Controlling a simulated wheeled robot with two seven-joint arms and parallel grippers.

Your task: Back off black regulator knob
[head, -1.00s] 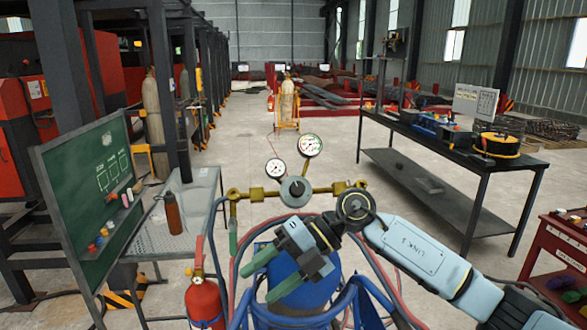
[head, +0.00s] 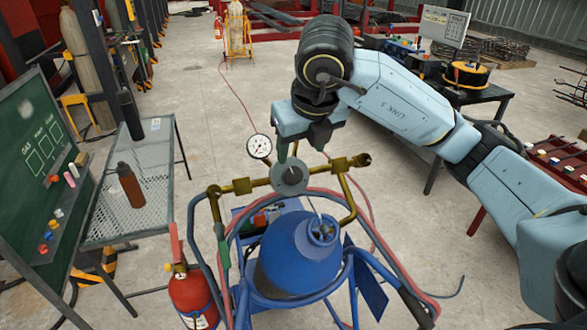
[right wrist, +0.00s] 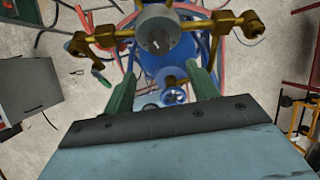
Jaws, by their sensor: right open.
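In the right wrist view the knob (right wrist: 157,38) is just beyond the fingers. My right gripper (head: 301,146) points down at the knob from above, its green fingers open. In the right wrist view the open fingers (right wrist: 161,82) are spread with nothing between them. I cannot tell whether a finger touches the knob. My left gripper is not in view.
A white gauge (head: 259,147) stands left of the knob. Blue tubing (head: 232,292) and red hoses surround the tank. A fire extinguisher (head: 192,294) stands at left, near a mesh table (head: 150,200) with a brown bottle (head: 131,185). Open floor lies behind the tank.

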